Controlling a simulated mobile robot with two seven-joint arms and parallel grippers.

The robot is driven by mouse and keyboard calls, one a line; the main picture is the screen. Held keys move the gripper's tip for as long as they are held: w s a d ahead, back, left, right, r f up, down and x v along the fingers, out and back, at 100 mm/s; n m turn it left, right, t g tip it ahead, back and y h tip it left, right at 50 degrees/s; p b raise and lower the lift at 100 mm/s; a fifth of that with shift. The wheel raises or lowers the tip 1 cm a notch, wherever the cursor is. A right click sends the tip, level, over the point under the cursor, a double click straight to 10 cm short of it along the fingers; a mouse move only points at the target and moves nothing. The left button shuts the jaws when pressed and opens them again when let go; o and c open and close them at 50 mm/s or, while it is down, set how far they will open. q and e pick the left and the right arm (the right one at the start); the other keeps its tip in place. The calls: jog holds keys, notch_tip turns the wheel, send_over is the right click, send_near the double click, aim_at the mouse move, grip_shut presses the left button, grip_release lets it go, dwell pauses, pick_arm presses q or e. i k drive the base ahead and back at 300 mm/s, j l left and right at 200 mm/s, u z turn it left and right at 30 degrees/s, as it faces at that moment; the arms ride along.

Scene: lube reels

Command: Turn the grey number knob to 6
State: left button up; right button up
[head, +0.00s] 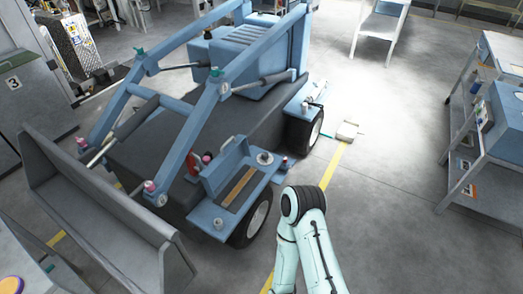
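A blue loader (240,62) with a grey front bucket (105,215) fills the left and middle of the head view. A blue side panel (208,212) sticks out beside its front wheel. A small round grey knob-like part (265,158) sits on the panel's far right corner. No number can be read on it, so I cannot tell its setting or whether it is the number knob. A bent pale green arm of mine rises at the bottom middle, apart from the panel. Neither of my grippers is in view.
A light grey stand (380,25) is at the back. A small pale box (347,131) lies on the floor near the rear wheel (304,130). Grey floor (400,225) is clear between the loader and the shelving.

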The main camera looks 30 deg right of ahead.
aim_at(265, 155)
jog(key=l+u, duration=0.4)
jog(key=l, duration=0.65)
jog(key=l+u, duration=0.25)
jog(key=l, duration=0.45)
jog(key=l+u, duration=0.2)
jog(key=l, duration=0.5)
jog(key=k+l+u, duration=0.25)
jog(key=l, duration=0.45)
jog(key=l+u, duration=0.25)
jog(key=l, duration=0.85)
jog(key=i+l, duration=0.35)
jog(key=l, duration=0.2)
